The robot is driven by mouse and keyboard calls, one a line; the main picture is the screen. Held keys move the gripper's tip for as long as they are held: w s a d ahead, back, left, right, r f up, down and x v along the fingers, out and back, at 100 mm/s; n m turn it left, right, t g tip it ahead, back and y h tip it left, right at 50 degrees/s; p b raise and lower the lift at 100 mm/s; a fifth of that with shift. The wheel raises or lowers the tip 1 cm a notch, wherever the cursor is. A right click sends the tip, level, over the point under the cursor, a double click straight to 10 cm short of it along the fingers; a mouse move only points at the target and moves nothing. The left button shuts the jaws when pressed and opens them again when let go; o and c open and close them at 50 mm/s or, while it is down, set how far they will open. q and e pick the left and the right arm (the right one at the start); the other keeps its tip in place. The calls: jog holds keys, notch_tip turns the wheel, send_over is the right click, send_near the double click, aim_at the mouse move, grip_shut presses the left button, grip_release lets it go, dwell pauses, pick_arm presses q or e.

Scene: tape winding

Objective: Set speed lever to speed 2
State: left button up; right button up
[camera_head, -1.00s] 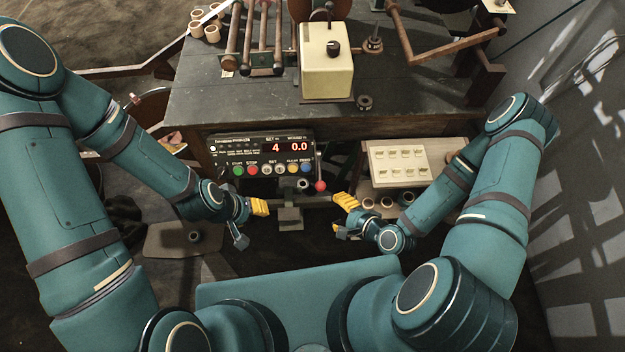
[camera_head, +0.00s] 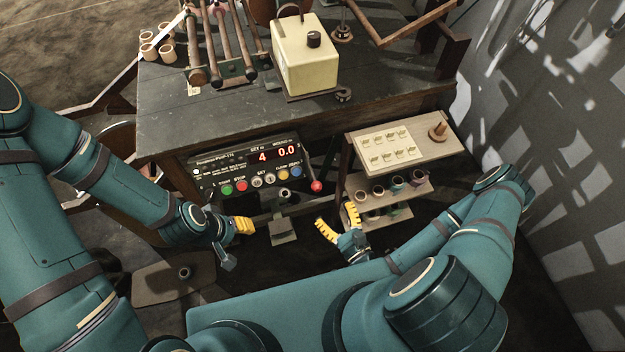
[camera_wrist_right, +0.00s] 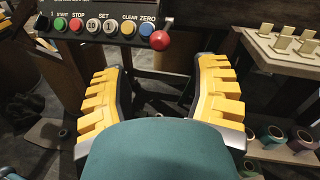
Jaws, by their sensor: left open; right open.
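A lever with a red ball knob (camera_head: 316,186) sticks out at the right end of the black control panel (camera_head: 245,165). The knob also shows in the right wrist view (camera_wrist_right: 160,38), just past the fingertips and between them. My right gripper (camera_head: 335,213) is open and empty, its yellow fingers spread wide and pointing up toward the knob, apart from it. My left gripper (camera_head: 243,229) is open and empty below the panel's left part. The lever's base is hard to make out.
A row of coloured buttons (camera_head: 262,180) lies left of the knob. A wooden shelf (camera_head: 434,147) with pale labels and several rolls stands to the right. A cream box (camera_head: 305,62) with a black knob stands on the dark workbench (camera_head: 215,112) above.

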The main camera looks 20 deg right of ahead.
aim_at(315, 183)
jog(key=b+x, duration=0.1)
jog(key=x, duration=1)
jog(key=shift+w+a, duration=0.15)
jog(key=shift+w, duration=0.15)
grip_shut()
